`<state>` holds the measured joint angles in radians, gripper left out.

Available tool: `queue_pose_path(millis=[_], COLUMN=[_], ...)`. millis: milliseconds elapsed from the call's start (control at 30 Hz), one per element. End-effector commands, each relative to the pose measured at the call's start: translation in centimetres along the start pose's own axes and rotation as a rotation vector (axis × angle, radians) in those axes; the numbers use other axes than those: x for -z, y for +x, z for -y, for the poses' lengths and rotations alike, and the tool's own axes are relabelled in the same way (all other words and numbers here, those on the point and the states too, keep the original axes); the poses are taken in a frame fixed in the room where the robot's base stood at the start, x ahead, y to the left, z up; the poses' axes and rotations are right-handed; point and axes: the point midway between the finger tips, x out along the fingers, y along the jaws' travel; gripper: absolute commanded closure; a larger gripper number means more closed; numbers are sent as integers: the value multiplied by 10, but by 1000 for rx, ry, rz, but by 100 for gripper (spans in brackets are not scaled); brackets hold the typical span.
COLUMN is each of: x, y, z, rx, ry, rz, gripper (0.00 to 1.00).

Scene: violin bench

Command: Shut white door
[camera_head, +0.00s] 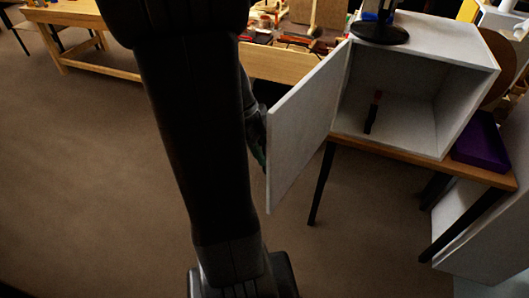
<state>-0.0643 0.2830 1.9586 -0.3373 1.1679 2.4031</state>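The white door (305,122) stands wide open on the left side of a white box-shaped cabinet (480,57). It swings out toward the front left, and the cabinet's front opening is uncovered. My arm runs down the left middle of the view. The end of my arm, with my gripper, is mostly hidden behind the door's free left edge; only a small dark greenish part shows beside that edge. I cannot tell whether it touches the door or whether its fingers are open.
A black stand (380,33) is on top. The cabinet sits on a wooden table (437,165) beside a purple box (481,143). A cluttered workbench (275,65) is behind. Brown floor (110,190) is clear at left.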

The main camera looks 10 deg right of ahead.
Motion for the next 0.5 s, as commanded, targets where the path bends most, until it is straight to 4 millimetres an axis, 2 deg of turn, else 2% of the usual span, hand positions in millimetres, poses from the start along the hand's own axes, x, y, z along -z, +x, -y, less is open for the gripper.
queue_pose_path(millis=[133, 400, 500], x=[0, 0, 0], y=[8, 9, 9], z=[0, 0, 0], rx=[0, 1, 0], ry=[0, 0, 0], rz=[-1, 0, 0], gripper=[69, 69, 89])
